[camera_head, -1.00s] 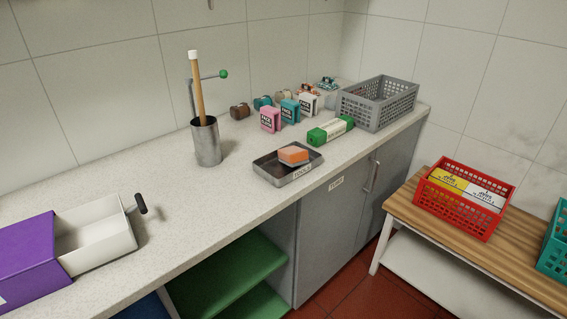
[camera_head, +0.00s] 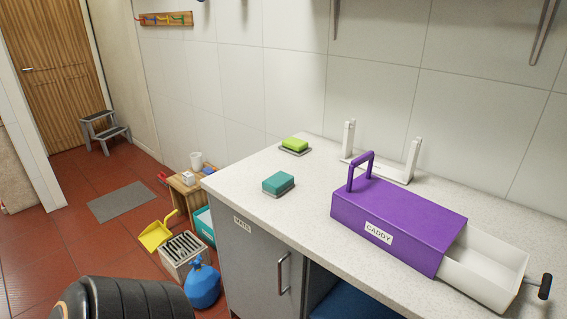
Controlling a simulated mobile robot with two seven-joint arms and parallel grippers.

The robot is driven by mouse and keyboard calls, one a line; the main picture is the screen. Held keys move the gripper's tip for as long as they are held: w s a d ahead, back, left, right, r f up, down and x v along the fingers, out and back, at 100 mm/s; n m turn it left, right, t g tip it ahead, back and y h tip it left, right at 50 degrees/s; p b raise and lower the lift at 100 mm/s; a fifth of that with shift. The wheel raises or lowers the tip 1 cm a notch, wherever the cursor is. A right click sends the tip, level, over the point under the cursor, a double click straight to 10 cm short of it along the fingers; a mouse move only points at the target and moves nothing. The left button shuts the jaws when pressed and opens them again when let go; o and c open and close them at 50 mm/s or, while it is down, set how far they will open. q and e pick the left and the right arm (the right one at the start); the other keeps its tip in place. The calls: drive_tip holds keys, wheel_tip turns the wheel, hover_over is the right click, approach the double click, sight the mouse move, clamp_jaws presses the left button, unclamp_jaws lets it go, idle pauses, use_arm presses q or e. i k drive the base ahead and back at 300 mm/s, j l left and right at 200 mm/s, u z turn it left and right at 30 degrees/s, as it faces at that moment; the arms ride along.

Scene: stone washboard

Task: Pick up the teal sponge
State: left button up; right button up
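The teal sponge (camera_head: 278,182) lies on the pale speckled counter (camera_head: 300,220), near its left end and close to the front edge. It is a small block with a lighter grey layer underneath. Nothing touches it from above. Neither of my grippers shows in the head view. A dark rounded part at the bottom left looks like part of my own body.
A purple caddy (camera_head: 385,235) with an open white drawer (camera_head: 485,270) stands right of the sponge. A green sponge (camera_head: 295,144) on a small tray and a white stand (camera_head: 385,172) are behind. A blue jug (camera_head: 202,285) and yellow dustpan (camera_head: 156,234) are on the floor.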

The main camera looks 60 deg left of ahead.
sight(278, 183)
drive_tip(key=u, duration=1.8)
drive_tip(key=i+j+z, duration=0.1)
drive_tip(key=j, duration=0.3)
drive_tip(key=i+j+z, duration=0.15)
drive_tip(key=j, duration=0.2)
drive_tip(key=i+j+z, duration=0.1)
drive_tip(key=j, duration=0.3)
drive_tip(key=i+j+z, duration=0.15)
drive_tip(key=j, duration=0.3)
drive_tip(key=i+j+z, duration=0.1)
drive_tip(key=j, duration=0.3)
